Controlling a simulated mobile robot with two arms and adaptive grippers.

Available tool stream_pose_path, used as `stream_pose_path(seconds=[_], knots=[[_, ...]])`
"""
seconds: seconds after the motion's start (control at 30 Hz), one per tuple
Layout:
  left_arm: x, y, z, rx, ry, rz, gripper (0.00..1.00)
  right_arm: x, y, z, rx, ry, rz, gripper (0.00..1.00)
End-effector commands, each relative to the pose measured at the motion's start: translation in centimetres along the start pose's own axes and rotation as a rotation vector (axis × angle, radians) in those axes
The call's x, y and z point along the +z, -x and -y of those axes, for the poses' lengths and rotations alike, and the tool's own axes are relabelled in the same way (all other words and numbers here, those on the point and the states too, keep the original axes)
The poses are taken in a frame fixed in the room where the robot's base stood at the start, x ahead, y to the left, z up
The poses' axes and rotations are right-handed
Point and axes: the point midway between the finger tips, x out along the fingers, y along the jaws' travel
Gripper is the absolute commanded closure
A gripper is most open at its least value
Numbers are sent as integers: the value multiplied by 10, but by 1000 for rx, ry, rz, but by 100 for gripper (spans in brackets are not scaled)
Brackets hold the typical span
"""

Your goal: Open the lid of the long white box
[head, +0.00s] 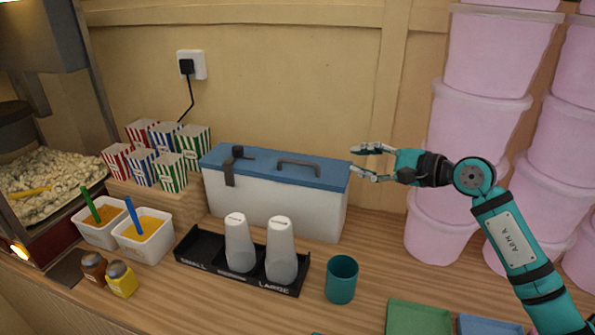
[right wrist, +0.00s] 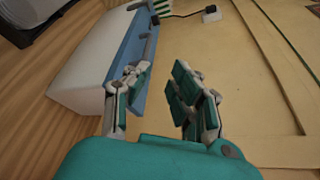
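The long white box (head: 270,205) stands against the back wall, and its blue lid (head: 255,165) is shut. The lid has a grey handle (head: 298,166) on top and a dark latch (head: 232,165) near its left end. My right gripper (head: 362,160) is open and empty at the right end of the box, about lid height. In the right wrist view its open fingers (right wrist: 160,90) point along the box, with the left finger overlapping the lid's edge (right wrist: 138,50); I cannot tell whether it touches. My left gripper is not in view.
In front of the box is a black tray (head: 190,258) with two stacks of white cups (head: 281,250). A teal cup (head: 341,280) stands to its right. Striped cartons (head: 170,172) are left of the box. Stacked pink tubs (head: 480,120) stand right. The counter between box and tubs is clear.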

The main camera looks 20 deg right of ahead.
Motion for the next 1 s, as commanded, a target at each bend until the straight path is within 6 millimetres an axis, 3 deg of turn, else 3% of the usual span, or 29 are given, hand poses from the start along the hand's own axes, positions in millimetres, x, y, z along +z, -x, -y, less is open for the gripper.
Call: stream_pose_path(seconds=[0.1,0.2,0.47,0.6,1.0], knots=[[17,-20,-2,3,0,23,60,-10,-4,-17,0,-1,0,77],[18,-29,-3,3,0,23,60,-15,-6,-25,0,-1,0,77],[-14,-22,2,-3,0,-25,60,-14,-19,-22,-3,-5,3,77],[-18,-9,2,-3,0,-31,60,-12,-44,-21,-2,-6,4,77],[-5,22,1,-1,1,-5,60,-12,-132,-22,0,-7,3,77]])
